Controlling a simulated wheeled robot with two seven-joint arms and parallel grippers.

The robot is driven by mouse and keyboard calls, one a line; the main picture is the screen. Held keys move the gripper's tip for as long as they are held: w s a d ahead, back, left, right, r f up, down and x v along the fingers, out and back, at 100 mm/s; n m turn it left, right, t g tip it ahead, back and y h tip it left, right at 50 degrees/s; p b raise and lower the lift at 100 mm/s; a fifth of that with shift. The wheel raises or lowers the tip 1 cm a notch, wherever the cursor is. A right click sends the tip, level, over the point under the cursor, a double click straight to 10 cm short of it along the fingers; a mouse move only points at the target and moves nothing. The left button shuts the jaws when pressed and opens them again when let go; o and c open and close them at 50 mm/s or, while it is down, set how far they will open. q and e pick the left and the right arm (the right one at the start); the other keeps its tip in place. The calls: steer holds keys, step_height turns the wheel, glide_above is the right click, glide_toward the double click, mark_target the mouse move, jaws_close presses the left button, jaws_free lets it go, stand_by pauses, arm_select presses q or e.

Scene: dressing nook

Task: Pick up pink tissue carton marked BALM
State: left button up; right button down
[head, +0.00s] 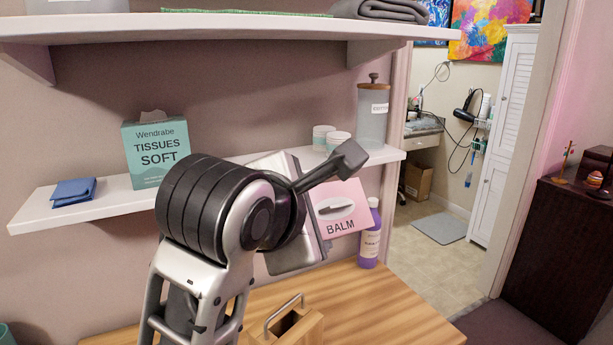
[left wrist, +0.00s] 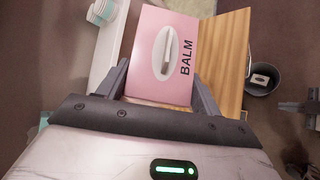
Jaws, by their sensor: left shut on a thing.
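The pink tissue carton marked BALM (head: 340,210) is in my left gripper (head: 326,182), in front of the wall shelf and above the wooden table. It is tilted, and its face with the pale oval and the BALM lettering shows. In the left wrist view the carton (left wrist: 182,78) sits between the two fingers of my left gripper (left wrist: 162,90), which are shut on its sides. In the head view the gripper body hides the carton's left part. My right gripper does not show clearly in either view.
A teal tissue box (head: 156,150) and a blue cloth (head: 74,192) are on the lower shelf (head: 110,203). A glass jar (head: 372,125) stands at its right end. A purple bottle (head: 370,240) and a wooden box with a handle (head: 290,325) are on the table (head: 400,305).

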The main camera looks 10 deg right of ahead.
arm_select(q)
steer(key=n+g, duration=0.1)
steer(key=r+g, duration=0.1)
steer(key=g, duration=0.1)
steer(key=shift+d+n, duration=0.2)
steer(key=shift+n, duration=0.2)
steer(key=n+g, duration=0.1)
steer(key=g, duration=0.2)
steer(key=shift+h, duration=0.4)
steer(key=shift+f+n+g, duration=0.2)
steer(key=shift+n+g, duration=0.4)
steer(key=shift+g, duration=0.5)
steer(key=shift+a, duration=0.1)
